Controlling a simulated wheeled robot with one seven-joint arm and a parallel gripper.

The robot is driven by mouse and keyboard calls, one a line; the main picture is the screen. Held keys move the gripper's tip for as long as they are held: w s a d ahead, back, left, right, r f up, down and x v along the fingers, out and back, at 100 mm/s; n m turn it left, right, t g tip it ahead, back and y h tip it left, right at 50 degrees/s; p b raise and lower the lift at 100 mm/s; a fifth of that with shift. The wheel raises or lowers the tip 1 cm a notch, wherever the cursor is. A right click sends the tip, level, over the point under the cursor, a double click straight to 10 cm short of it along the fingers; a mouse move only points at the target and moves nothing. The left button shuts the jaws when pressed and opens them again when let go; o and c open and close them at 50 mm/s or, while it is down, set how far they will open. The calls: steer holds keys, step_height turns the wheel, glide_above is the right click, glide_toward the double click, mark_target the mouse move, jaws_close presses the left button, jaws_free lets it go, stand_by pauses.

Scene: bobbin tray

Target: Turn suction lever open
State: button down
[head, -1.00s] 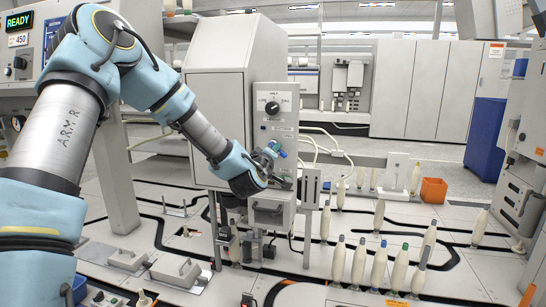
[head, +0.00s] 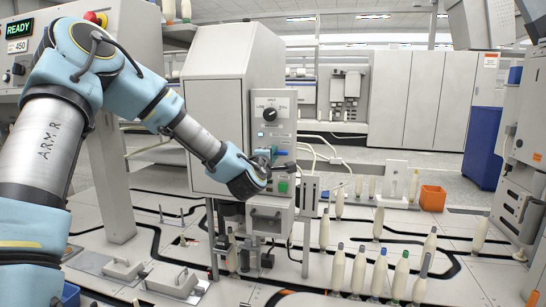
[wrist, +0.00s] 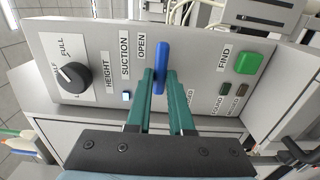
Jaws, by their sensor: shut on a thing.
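The blue suction lever (wrist: 162,62) is on the grey control panel (wrist: 205,55) in the wrist view. It runs nearly up and down in that picture, its upper end beside the word OPEN. A partly hidden label is to its right. My gripper (wrist: 161,78) has its teal fingers on both sides of the lever and is shut on it. In the head view my gripper (head: 270,155) is at the front of the machine's panel, where it hides most of the lever.
A black knob (wrist: 73,76), a small lit blue button (wrist: 127,96) and a green FIND button (wrist: 248,62) are near the lever. Below the panel is a drawer with a handle (head: 267,218). Several bobbins (head: 360,268) stand at the lower right.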

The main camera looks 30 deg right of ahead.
stand_by(0.4)
steer(key=c, duration=0.8)
jaws_free()
steer(key=v, duration=1)
steer(key=shift+s+a, duration=0.3)
